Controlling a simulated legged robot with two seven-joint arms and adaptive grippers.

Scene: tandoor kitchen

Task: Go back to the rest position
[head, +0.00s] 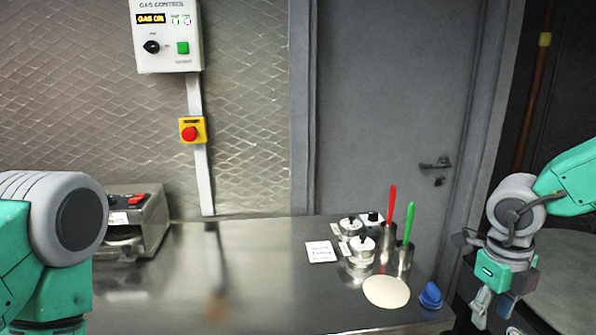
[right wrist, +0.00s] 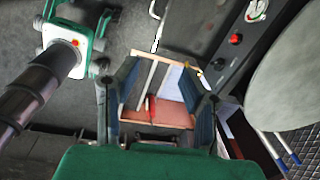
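My right gripper (head: 493,306) hangs at the right of the head view, pointing down beyond the right end of the steel counter (head: 270,265). Its two fingers are apart. In the right wrist view the gripper (right wrist: 162,100) also shows open, with no object clasped between its fingers. A wooden-edged box or rack with a red item (right wrist: 150,108) shows beyond the fingers. My left arm enters at the left of the head view, but its gripper is out of sight.
On the counter stand several small lidded jars (head: 361,247), red (head: 391,203) and green (head: 408,222) handled tools in holders, a pale round disc (head: 386,291), a blue object (head: 430,295) and a steel appliance (head: 135,222). Its middle is clear. A grey door (head: 385,110) stands behind.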

